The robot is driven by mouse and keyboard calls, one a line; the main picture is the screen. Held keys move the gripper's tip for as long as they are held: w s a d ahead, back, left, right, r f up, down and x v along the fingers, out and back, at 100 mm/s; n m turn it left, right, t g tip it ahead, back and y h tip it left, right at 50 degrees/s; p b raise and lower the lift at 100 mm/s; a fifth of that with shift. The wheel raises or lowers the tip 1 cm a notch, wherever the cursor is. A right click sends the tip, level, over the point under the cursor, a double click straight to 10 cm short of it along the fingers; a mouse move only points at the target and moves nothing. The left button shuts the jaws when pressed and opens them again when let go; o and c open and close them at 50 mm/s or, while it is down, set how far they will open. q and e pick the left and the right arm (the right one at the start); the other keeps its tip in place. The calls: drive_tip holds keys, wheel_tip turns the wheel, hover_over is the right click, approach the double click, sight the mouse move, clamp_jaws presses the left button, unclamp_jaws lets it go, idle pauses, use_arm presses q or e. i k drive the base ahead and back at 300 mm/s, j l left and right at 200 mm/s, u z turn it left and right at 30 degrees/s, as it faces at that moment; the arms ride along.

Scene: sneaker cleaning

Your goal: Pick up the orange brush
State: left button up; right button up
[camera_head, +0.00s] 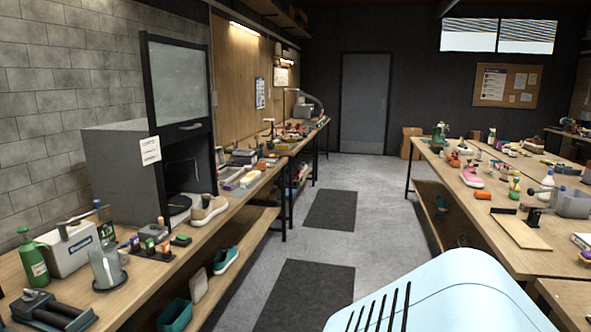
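I cannot make out an orange brush for certain. A small orange object (484,195) lies on the right workbench (478,222), too small to tell whether it is a brush. Another small orange item (261,166) is among the things on the left workbench (135,275). Several small brush-like items with dark and green parts stand on a dark holder (152,254) on the left workbench. Neither of my grippers shows in the head view.
A grey cabinet with a raised glass door (180,85) stands on the left bench, a sneaker (207,210) beside it. A green bottle (32,258) and a clear jug (107,268) are nearer. The aisle floor with dark mats (330,210) is free between the benches.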

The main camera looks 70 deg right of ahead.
sight(260, 165)
drive_tip(key=z, duration=1.95)
